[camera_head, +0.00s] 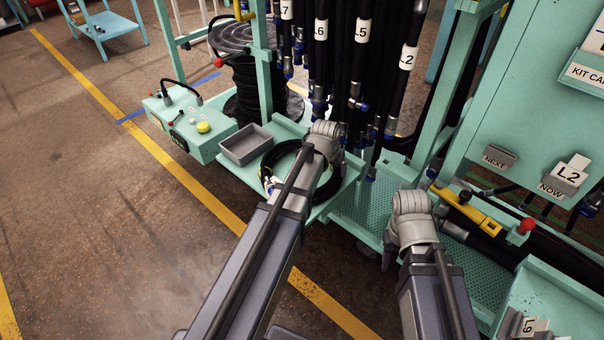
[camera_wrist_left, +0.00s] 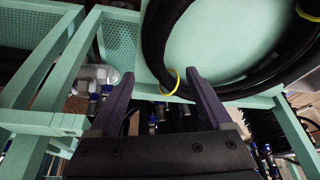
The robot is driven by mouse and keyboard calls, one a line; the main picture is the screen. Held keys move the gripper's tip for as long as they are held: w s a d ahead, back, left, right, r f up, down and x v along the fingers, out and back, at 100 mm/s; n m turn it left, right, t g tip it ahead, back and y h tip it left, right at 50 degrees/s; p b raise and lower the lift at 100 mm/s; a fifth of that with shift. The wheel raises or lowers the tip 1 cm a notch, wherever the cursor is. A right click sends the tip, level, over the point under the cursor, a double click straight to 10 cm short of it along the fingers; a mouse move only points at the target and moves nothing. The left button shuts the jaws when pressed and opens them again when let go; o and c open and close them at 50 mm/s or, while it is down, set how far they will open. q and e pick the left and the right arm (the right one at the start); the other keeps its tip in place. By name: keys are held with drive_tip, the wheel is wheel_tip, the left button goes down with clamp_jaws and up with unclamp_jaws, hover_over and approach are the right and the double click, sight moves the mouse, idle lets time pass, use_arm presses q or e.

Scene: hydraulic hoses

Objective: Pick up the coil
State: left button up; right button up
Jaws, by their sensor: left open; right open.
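The coil (camera_head: 267,160) is a black hose wound in a ring, lying on a teal shelf tray beside a grey bin. My left wrist and forearm hide part of it in the head view. In the left wrist view the coil (camera_wrist_left: 154,45) shows large, with yellow ties around it. My left gripper (camera_wrist_left: 160,74) is open, its two dark fingers apart and pointing at the coil's near edge near one yellow tie. Nothing is clearly held between them. My right gripper (camera_head: 389,258) is open, low at the right, away from the coil; its fingers are small and partly hidden.
A grey bin (camera_head: 246,144) and a teal control box (camera_head: 189,125) stand left of the coil. Labelled hoses (camera_head: 361,60) hang behind my left wrist. A yellow tool (camera_head: 466,208) lies right of my right wrist. Open floor lies to the left.

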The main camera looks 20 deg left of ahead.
sight(334, 174)
use_arm(q)
drive_tip(key=shift+b+x, duration=2.45)
drive_tip(key=shift+x, duration=0.6)
drive_tip(key=shift+w+d+r, duration=0.1)
drive_tip(key=shift+w+r, duration=0.05)
drive_tip(key=shift+c, duration=0.2)
clamp_jaws()
